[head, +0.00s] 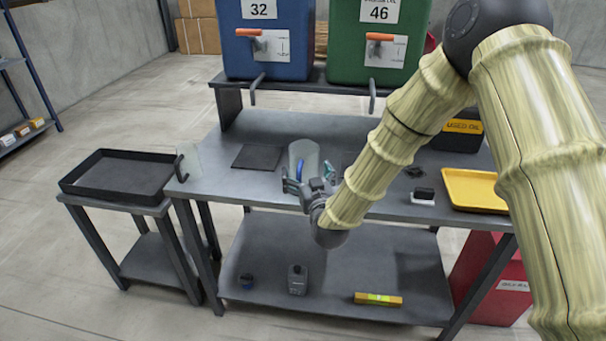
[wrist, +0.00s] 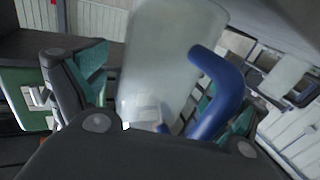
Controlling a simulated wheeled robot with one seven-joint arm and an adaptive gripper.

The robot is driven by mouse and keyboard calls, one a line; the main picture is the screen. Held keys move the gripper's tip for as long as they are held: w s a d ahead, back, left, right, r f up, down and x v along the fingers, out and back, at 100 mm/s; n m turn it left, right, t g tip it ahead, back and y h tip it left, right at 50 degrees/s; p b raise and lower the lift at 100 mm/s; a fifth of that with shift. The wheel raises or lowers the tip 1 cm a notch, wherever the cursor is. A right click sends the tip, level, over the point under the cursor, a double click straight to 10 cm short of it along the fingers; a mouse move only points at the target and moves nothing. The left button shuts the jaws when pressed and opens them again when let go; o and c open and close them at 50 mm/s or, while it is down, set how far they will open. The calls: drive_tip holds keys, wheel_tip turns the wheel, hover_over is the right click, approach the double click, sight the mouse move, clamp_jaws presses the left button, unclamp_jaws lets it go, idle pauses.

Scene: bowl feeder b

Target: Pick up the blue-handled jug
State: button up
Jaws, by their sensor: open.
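The blue-handled jug (head: 304,150) is a translucent, whitish container standing upright on the workbench (head: 270,124). Its blue handle (head: 300,170) faces my gripper (head: 307,174), which is at the jug's near side. In the wrist view the jug (wrist: 165,55) fills the upper middle, with its curved blue handle (wrist: 226,92) on the right. My gripper is open, its teal-padded fingers to the left and right in that view, with the handle and jug body between them. I cannot tell whether a finger touches the handle. The lower jug is hidden by the gripper's body.
Another translucent jug (head: 190,162) with a black handle stands at the bench's left end. A dark mat (head: 257,157) lies left of the blue-handled jug. A yellow tray (head: 474,190) is at right. Blue (head: 266,62) and green (head: 380,60) dispensers with orange-handled taps stand behind.

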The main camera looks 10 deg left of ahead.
drive_tip(key=shift+w, duration=0.15)
drive_tip(key=c, duration=1.2)
drive_tip(key=shift+r, duration=0.1)
